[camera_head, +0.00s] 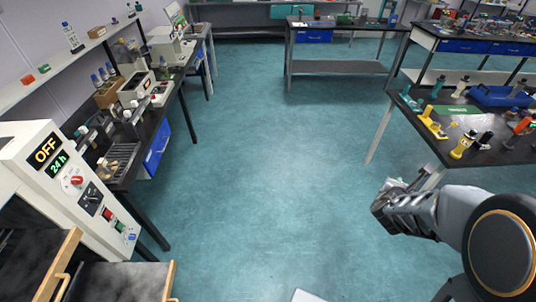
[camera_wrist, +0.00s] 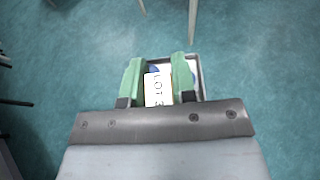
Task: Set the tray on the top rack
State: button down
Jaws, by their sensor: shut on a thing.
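My gripper (camera_head: 388,203) is held out over the open floor at the right of the head view. In the wrist view my gripper (camera_wrist: 157,72), with two green fingers, is shut on a small grey tray (camera_wrist: 198,76). The tray holds a white card reading "LOT 3" (camera_wrist: 152,92); the fingers hide part of it. At the left of the head view stands a white oven-like unit (camera_head: 98,196) with an "OFF / 24 h" display, a red knob and buttons. Dark panels with wooden edges (camera_head: 110,285) show below it. I cannot make out a top rack.
A black bench (camera_head: 160,125) with instruments and a slotted rack runs along the left wall. Another black table (camera_head: 490,152) with yellow and orange items and a blue bin stands at right. The teal floor (camera_head: 260,200) between them is clear.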

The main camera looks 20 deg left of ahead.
aim_at(30, 262)
jog(key=i, duration=0.5)
jog(key=z, duration=3.4)
jog(key=k, duration=2.45)
jog(key=z, duration=1.7)
